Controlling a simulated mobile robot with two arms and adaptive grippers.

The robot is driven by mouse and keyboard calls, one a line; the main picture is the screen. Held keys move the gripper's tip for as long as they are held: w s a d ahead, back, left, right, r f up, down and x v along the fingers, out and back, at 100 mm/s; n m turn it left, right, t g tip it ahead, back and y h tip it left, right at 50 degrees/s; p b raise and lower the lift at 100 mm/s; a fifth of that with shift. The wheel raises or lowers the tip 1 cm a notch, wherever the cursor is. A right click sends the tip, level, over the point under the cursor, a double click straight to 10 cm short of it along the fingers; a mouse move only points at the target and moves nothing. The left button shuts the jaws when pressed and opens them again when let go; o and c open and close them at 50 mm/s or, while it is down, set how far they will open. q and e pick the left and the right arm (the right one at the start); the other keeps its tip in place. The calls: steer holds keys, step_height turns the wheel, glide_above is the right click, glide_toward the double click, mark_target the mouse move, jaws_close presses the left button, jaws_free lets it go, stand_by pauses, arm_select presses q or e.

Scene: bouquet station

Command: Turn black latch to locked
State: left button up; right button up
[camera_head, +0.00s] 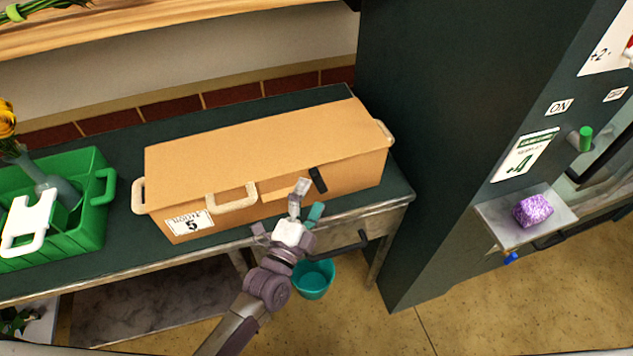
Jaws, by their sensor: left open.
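The black latch (318,180) is a short dark bar on the front face of the orange-tan box (260,150), to the right of the white front handle (232,196). It is tilted, its top leaning slightly left. My left gripper (290,214) is open just in front of the box, below and left of the latch. A pale grey piece at the gripper rises close beside the latch; I cannot tell whether it touches it. No lock marking by the latch is readable. My right gripper is not in view.
The box stands on a dark green table (130,255) with a drawer handle (342,243) below. A green crate (80,230) is at left. A teal bucket (313,280) is on the floor. A dark cabinet (440,150) stands at right, near a purple sponge-like block (533,210) on a tray.

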arm_select(q)
steer(key=shift+x, duration=1.3)
steer(key=c, duration=1)
steer(key=shift+f+n+b, duration=0.25)
steer(key=shift+n+b, duration=0.05)
steer(key=shift+b, duration=0.25)
steer(key=n+t+b, duration=0.1)
steer(key=b, duration=0.1)
steer(key=n+t+y+b, duration=0.1)
steer(key=n+b, duration=0.1)
steer(key=b, duration=0.1)
steer(key=n+t+b, duration=0.2)
steer(key=shift+d+f+y, duration=0.15)
steer(key=shift+f+y, duration=0.15)
steer(key=shift+r+n+t+y+b, duration=0.2)
steer(key=shift+n+t+y+b, duration=0.55)
steer(key=shift+n+b, duration=0.65)
